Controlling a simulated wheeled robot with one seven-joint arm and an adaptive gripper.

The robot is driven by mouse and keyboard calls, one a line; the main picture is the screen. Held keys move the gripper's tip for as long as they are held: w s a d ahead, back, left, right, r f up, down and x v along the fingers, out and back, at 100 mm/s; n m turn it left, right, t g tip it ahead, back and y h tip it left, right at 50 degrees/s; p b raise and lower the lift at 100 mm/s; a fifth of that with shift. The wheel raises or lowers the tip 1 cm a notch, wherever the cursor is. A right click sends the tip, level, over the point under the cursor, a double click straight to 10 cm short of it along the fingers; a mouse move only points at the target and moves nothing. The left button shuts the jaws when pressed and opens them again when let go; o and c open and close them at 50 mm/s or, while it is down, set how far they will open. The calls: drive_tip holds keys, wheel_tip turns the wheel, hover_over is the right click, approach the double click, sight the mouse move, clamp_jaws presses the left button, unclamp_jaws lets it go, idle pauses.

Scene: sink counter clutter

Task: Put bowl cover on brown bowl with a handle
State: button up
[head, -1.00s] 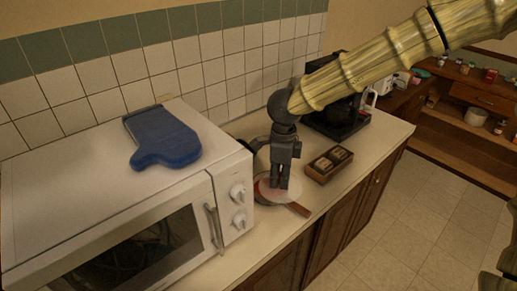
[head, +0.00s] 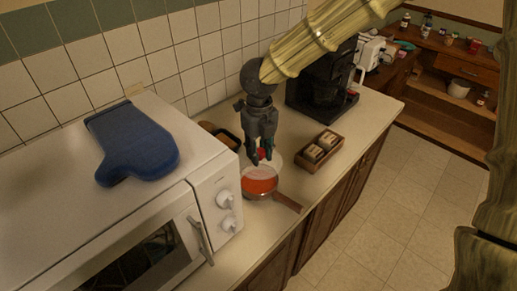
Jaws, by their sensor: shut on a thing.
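The brown bowl with a handle (head: 288,202) sits on the counter right of the microwave, its handle pointing to the lower right and its inside showing orange-red. My dark gripper (head: 263,160) points down at the bowl's far side. It is shut on a small red part, which appears to be the knob of the pale, see-through bowl cover (head: 276,164). The cover seems to overlap the bowl's far rim. I cannot tell whether it touches the bowl. The gripper hides part of the cover.
A white microwave (head: 215,185) with a blue oven mitt (head: 135,143) on top stands close on the left. A wooden box (head: 322,150) lies to the right, with a black coffee maker (head: 320,92) behind. A dark container (head: 222,136) is behind the gripper.

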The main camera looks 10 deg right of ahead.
drive_tip(key=shift+a, duration=0.25)
drive_tip(key=shift+w+r, duration=0.1)
drive_tip(key=shift+p, duration=0.45)
drive_tip(key=shift+f+b, duration=0.8)
drive_tip(key=shift+f, duration=2.3)
drive_tip(key=shift+f, duration=0.3)
drive_tip(key=o, duration=1.1)
